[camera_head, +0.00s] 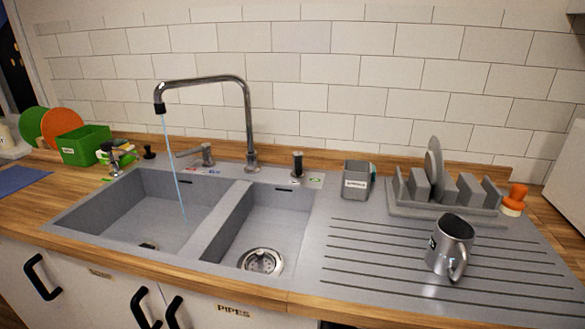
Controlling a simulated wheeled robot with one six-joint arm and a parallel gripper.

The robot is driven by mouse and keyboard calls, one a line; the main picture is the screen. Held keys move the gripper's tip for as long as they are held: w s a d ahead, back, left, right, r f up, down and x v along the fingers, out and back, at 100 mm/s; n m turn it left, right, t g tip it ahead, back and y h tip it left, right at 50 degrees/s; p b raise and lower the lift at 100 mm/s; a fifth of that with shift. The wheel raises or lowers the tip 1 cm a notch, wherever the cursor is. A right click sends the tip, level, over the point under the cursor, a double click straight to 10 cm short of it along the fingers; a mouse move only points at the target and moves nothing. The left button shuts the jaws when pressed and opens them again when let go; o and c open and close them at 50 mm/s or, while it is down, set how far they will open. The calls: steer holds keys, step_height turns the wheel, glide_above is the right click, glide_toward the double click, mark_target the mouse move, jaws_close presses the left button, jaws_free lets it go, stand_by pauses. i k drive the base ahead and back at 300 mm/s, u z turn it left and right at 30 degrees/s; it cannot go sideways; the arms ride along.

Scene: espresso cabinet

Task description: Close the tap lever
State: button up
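The tap (249,120) is a tall chrome spout at the back of the grey sink, curving over to the left. A thin stream of water (174,165) runs from its dark nozzle (160,108) into the left basin (140,210). The tap lever (190,153) is a slim metal handle on a short round base, left of the spout's foot. It points to the left, and its exact tilt is hard to tell. My gripper is not in view, so its state is hidden.
The right basin (270,225) is empty with a drain strainer. A dark-topped knob (297,165) and a grey holder (356,180) stand right of the spout. A metal mug (450,246) and a plate rack (450,193) occupy the drainboard. A green box (84,146) is at the left.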

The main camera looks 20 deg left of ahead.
mark_target(297, 156)
steer(key=u, duration=0.85)
steer(key=k, duration=0.4)
steer(key=u, duration=0.25)
steer(key=i, duration=0.85)
steer(key=z, duration=0.35)
